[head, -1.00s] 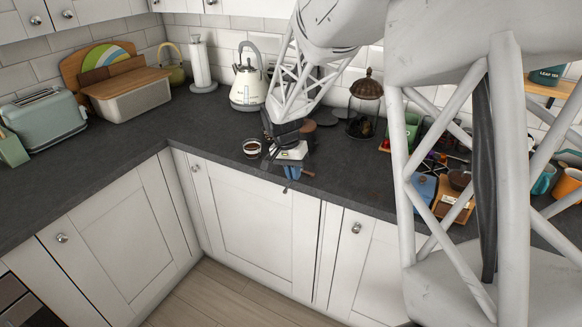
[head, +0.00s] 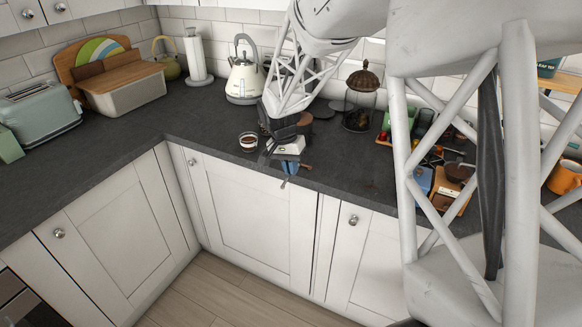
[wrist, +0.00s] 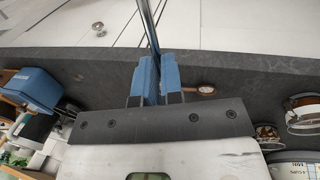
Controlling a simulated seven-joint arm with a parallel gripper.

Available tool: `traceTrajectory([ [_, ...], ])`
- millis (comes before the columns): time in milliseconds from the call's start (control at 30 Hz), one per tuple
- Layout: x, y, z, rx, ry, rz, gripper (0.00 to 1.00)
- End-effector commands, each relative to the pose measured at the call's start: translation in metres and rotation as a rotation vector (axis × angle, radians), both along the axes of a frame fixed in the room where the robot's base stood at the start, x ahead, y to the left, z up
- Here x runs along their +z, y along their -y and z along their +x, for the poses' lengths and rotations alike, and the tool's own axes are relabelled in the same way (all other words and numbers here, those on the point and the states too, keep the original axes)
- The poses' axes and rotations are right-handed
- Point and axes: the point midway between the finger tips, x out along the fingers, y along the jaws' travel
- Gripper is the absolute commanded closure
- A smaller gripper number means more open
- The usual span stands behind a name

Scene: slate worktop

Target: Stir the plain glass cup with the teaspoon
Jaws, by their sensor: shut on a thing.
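The plain glass cup (head: 248,141) stands on the worktop near its front edge, with dark liquid in it. My gripper (head: 287,171) is to the right of the cup and closer to the camera, apart from it, by the worktop's front edge. In the wrist view my gripper's blue fingers (wrist: 158,80) are shut on a thin metal handle, the teaspoon (wrist: 148,28), which extends up out of the picture. Its bowl is hard to make out. Two round vessels with brown contents show at the right of the wrist view; I cannot tell which is the cup.
A kettle (head: 243,78) and a lidded glass jar (head: 361,104) stand behind. Blue and wooden items and an orange mug (head: 565,178) are at right. The worktop left of the cup is clear.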

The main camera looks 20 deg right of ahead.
Motion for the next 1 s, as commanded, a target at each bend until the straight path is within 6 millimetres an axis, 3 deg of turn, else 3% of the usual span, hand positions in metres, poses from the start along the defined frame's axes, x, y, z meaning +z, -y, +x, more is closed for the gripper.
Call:
traceTrajectory([
  [367,0.002,-0.003,0.023,-0.096,-0.048,0.059,1.0],
  [1000,0.021,-0.014,0.121,-0.436,-0.215,0.399,1.0],
])
